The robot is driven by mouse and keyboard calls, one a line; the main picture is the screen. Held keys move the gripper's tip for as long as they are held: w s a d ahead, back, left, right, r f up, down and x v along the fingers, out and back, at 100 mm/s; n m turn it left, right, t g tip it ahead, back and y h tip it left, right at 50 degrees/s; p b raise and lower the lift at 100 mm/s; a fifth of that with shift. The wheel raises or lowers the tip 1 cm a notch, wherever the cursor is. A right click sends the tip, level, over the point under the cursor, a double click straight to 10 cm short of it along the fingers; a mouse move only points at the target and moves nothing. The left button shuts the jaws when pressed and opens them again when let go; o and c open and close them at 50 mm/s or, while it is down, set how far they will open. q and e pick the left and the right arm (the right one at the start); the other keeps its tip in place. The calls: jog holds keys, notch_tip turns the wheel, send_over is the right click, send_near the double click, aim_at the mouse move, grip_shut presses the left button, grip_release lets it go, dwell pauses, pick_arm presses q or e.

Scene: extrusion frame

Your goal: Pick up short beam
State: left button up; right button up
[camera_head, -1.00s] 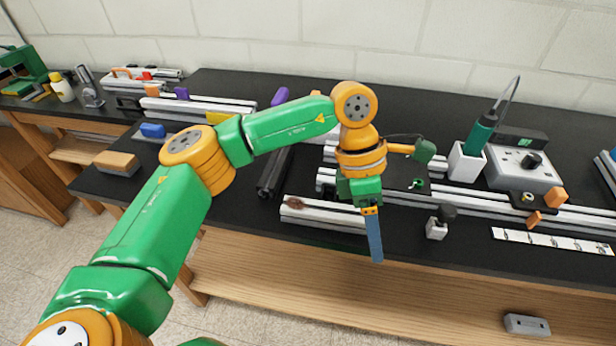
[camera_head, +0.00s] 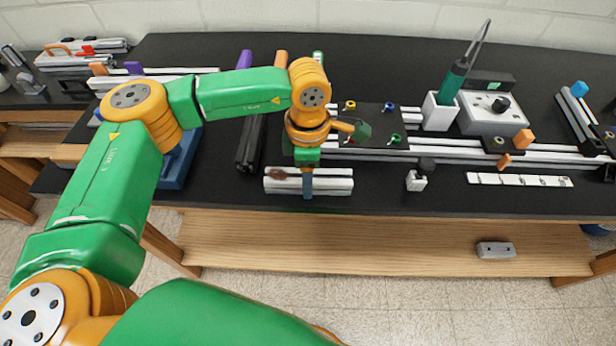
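The short beam (camera_head: 335,182) is a pale grey slotted extrusion lying near the front edge of the black bench, with a brown patch near its left end. My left gripper (camera_head: 308,190) points down over the middle of the beam. Its blue finger overlaps the beam's front face, and the gripper body covers part of the beam's top. The fingers line up with the view, so their gap is hidden and I cannot tell whether they touch the beam. My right gripper is out of view.
A black plate (camera_head: 375,118) with coloured knobs and long rails (camera_head: 455,150) lie behind the beam. A small grey block with a dark knob (camera_head: 417,177) stands to its right. Dark bars (camera_head: 250,142) and a blue bin (camera_head: 178,165) are left.

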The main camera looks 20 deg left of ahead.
pick_arm(q)
grip_shut()
jog(key=shift+r, duration=0.1)
